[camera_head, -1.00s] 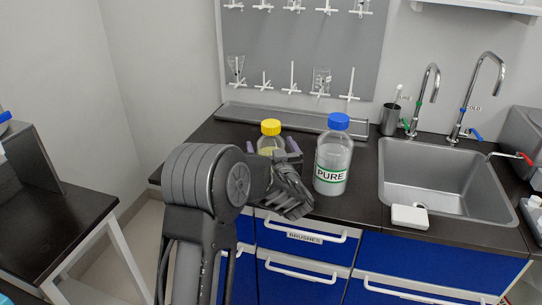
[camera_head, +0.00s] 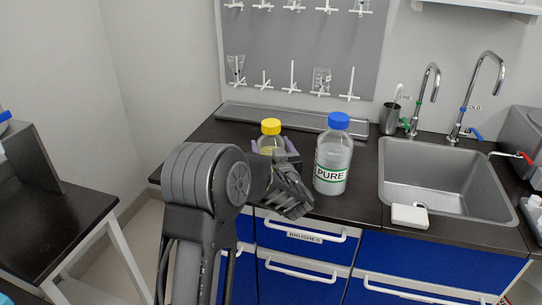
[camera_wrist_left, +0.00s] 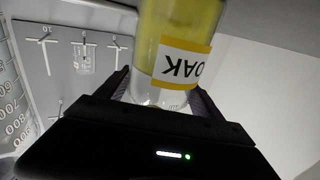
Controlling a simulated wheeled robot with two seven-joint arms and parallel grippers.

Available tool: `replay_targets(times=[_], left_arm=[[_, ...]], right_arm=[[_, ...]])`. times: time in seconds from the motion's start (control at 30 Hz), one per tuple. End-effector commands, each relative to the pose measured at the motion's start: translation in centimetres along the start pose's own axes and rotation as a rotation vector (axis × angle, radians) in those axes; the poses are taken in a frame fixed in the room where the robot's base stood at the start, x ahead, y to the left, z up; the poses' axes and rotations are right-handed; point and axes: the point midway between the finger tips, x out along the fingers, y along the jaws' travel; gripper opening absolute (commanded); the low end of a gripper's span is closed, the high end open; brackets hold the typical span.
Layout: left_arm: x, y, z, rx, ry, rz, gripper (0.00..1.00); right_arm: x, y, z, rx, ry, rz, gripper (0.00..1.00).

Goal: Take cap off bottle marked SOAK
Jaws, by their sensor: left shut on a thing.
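The SOAK bottle has a yellow cap (camera_head: 271,127) and yellowish liquid; its body (camera_head: 270,145) stands at the back left of the counter in the head view, partly hidden by my left gripper. In the left wrist view the bottle (camera_wrist_left: 185,25) appears upside down, and its label ends in "OAK". My left gripper (camera_head: 272,148) is shut on the bottle's body, with a finger on either side. The cap is on the bottle. My right gripper is in neither view.
A PURE bottle (camera_head: 332,165) with a blue cap stands just right of my left gripper. A sink (camera_head: 440,185) with taps and a white block (camera_head: 409,217) are further right. A grey tray (camera_head: 300,119) lies behind, below a pegboard (camera_head: 300,50).

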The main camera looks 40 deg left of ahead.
Motion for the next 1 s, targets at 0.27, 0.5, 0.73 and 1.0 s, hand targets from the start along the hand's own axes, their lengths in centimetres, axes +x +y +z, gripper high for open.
replay_targets(times=[0.27,0.5,0.73,1.0], left_arm=[[0.0,0.0,0.0,0.0,0.0,0.0,0.31],[0.0,0.0,0.0,0.0,0.0,0.0,0.12],[0.0,0.0,-0.3,-0.002,0.005,0.0,0.04],[0.1,0.0,-1.4,-0.004,0.007,0.0,0.04]], right_arm=[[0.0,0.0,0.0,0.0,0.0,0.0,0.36],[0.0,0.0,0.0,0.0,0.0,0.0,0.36],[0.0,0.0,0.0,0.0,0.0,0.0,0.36],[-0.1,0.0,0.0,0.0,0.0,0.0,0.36]])
